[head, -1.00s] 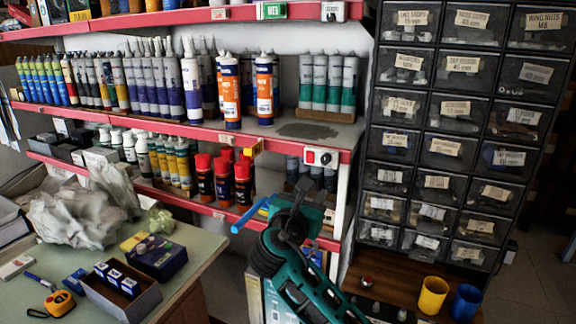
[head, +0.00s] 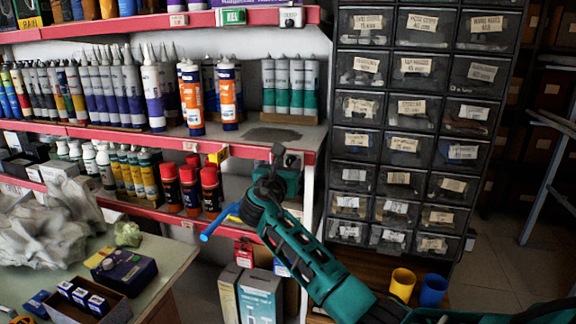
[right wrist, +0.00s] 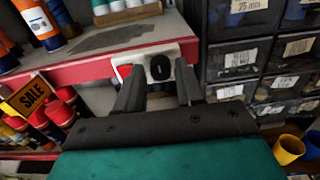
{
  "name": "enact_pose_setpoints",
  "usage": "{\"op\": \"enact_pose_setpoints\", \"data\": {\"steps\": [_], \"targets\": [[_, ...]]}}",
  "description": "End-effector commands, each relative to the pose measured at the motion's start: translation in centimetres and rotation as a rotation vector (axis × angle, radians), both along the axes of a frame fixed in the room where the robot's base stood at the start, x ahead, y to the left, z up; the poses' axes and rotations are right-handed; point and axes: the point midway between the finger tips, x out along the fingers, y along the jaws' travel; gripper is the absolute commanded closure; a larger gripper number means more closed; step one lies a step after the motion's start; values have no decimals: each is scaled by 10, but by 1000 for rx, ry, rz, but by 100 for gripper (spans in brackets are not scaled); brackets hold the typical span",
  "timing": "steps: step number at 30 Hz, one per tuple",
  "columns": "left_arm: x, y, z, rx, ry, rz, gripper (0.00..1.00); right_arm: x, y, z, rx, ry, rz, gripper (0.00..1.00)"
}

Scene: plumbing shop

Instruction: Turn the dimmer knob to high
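The dimmer is a white plate with a round black knob (right wrist: 159,68) on the red shelf edge, at that shelf's right end. In the right wrist view it lies just past my right gripper (right wrist: 160,76), between the two fingertips. The fingers are spread, one on each side of the knob, and I cannot tell whether they touch it. In the head view my right gripper (head: 281,160) is at the shelf's right end and largely hides the dimmer. My left gripper is in neither view.
A similar white box (head: 291,17) is on the upper shelf edge. Orange-and-white tubes (head: 191,98) and green-white cartridges (head: 297,88) stand above the dimmer's shelf edge. Red-capped cans (head: 190,188) stand below left. A drawer cabinet (head: 412,145) is close on the right.

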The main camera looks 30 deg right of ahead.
Motion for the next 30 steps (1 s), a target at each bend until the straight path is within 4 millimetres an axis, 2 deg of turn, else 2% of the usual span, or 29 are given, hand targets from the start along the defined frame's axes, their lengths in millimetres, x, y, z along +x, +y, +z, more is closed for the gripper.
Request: {"op": "enact_pose_setpoints", "data": {"steps": [12, 24, 30], "targets": [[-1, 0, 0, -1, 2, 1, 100, 4, -6, 0, 1, 1, 0, 63], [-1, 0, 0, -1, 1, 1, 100, 4, -6, 0, 1, 1, -1, 100], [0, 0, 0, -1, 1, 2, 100, 4, -5, -1, 7, -6, -1, 100]]}}
